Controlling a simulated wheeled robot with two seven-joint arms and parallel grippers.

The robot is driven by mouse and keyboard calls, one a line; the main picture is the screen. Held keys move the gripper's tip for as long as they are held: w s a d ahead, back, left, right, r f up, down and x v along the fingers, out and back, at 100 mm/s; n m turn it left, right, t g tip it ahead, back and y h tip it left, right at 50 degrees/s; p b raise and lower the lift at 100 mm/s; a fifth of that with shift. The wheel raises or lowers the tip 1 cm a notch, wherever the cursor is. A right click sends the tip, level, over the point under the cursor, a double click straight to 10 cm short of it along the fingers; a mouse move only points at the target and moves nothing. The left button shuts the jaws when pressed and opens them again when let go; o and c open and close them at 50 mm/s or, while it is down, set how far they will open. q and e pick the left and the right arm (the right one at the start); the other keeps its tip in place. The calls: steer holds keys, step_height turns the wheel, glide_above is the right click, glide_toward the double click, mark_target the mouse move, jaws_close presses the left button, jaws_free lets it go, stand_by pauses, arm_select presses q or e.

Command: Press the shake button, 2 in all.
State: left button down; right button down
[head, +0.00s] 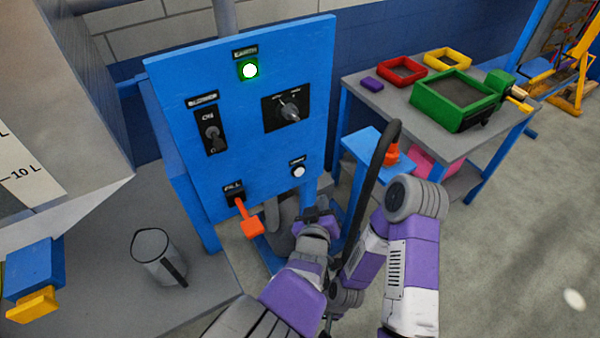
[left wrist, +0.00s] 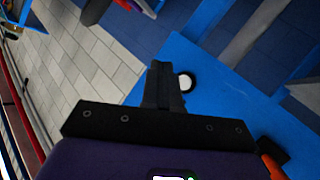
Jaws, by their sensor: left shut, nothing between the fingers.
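The blue panel (head: 240,130) carries a small round white button (head: 298,172) at its lower right, with a label above it too small to read surely. My left gripper (head: 317,213) is shut and empty, just below and right of this button in the head view. In the left wrist view the shut fingers (left wrist: 163,80) point toward the blue panel (left wrist: 225,85), with the white button (left wrist: 185,82) right beside the tips. I cannot tell whether they touch it. My right gripper is not in view.
The panel also holds a green-lit lamp (head: 250,71), a black switch (head: 211,131), a knob (head: 288,112) and an orange fill lever (head: 248,217) near my left gripper. A grey jug (head: 153,254) stands lower left. A table (head: 385,103) with coloured frames stands right.

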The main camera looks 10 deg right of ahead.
mark_target(299, 171)
arm_select(q)
steer(key=w+a+b, duration=0.1)
steer(key=w+a, duration=0.1)
steer(key=w, duration=0.5)
steer(key=shift+a+b, duration=0.25)
steer(key=shift+b, duration=0.1)
steer(key=shift+w, duration=0.1)
stand_by(1.6)
steer(key=shift+w+a, duration=0.15)
steer(key=shift+w, duration=0.15)
steer(key=shift+w+a+b, duration=0.15)
steer(key=shift+w+b, duration=0.25)
stand_by(0.6)
stand_by(0.4)
steer(key=shift+s+d, duration=0.25)
steer(key=shift+s, duration=0.5)
steer(key=shift+s, duration=0.1)
